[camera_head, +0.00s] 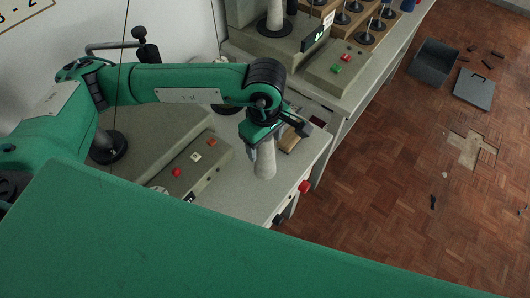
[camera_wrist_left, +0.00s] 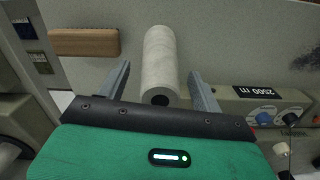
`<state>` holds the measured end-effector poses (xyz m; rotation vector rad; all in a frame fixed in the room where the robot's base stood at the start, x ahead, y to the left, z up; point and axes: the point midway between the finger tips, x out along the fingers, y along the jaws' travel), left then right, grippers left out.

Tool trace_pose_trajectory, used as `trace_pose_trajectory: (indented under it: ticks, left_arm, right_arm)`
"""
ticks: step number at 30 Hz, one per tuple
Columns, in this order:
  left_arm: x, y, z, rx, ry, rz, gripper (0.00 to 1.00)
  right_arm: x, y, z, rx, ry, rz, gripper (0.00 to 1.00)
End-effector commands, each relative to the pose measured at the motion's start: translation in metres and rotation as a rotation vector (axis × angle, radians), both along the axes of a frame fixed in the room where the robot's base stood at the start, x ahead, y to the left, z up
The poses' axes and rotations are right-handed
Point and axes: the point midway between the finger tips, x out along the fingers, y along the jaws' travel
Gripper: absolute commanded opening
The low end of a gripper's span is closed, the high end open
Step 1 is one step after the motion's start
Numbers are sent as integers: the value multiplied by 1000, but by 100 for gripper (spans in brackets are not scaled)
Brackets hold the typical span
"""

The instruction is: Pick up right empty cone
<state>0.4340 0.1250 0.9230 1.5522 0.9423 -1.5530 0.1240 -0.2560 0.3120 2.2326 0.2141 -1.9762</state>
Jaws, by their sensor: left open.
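One pale grey, bare cone (camera_head: 265,160) stands upright on the front table, near its right end. It also shows in the left wrist view (camera_wrist_left: 160,62), with the dark hole in its top facing the camera. My left gripper (camera_head: 258,140) is over the cone from above. In the left wrist view my left gripper (camera_wrist_left: 160,85) is open, with one finger on each side of the cone's top and a gap showing on both sides. My right gripper is not in view.
A wooden block (camera_head: 290,141) lies beside the cone. A control panel with red and white buttons (camera_head: 196,157) is to the left, and a red knob (camera_head: 304,186) sits at the table edge. Another machine (camera_head: 335,75) stands behind. Parquet floor (camera_head: 400,200) is open at right.

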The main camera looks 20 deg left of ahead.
Motion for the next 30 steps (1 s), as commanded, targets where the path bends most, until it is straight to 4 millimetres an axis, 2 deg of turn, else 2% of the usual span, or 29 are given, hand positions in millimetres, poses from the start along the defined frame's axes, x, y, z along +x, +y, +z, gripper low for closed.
trace_pose_trajectory:
  ticks: [6,15,24,30]
  left_arm:
    - [0,0,-1,0,0,0,67]
    - [0,0,-1,0,0,0,9]
    - [0,0,1,0,-1,0,9]
    - [1,0,19,-1,-3,0,9]
  right_arm:
    - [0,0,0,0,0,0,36]
    - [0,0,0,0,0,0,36]
    - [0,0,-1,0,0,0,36]
    - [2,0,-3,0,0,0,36]
